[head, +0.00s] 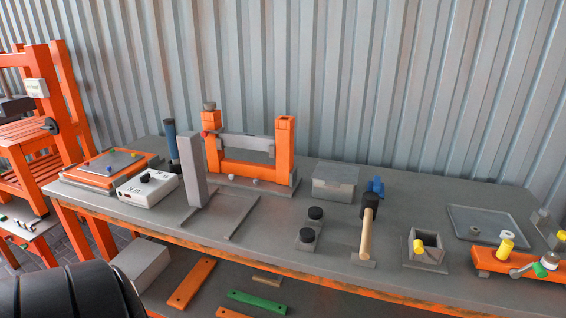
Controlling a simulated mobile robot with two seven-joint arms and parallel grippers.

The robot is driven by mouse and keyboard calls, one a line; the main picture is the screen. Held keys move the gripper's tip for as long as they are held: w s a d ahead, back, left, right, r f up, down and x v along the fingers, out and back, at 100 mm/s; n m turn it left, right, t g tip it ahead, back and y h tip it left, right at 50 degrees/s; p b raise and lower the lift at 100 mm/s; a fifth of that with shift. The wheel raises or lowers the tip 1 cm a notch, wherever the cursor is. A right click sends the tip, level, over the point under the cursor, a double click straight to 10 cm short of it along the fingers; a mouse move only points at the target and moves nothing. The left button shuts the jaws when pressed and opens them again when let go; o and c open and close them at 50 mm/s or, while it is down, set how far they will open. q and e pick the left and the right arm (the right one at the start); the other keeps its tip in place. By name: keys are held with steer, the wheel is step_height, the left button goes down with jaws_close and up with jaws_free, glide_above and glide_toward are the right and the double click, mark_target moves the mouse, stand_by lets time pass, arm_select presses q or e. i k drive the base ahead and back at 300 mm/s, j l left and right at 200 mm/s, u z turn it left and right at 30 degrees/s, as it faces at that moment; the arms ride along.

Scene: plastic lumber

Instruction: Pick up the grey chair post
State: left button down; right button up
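A tall grey post (192,170) stands upright on the bench, left of the middle, in front of an orange frame. A flat grey base frame (237,220) lies at its foot; I cannot tell whether the two are joined. It best matches the grey chair post. A grey bar (246,142) also spans the orange frame (257,171) between its two uprights. Neither of my grippers is in view. A black rounded part at the lower left edge may be my own arm; no fingers show on it.
The grey bench top (280,235) has an orange front edge. A white box (147,188) and a blue cylinder (170,139) stand left of the post. A mallet (368,222), a grey lidded box (335,180) and a tray (492,226) are to the right. Planks lie below.

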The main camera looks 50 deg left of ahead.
mark_target(189, 144)
steer(key=u, duration=2.15)
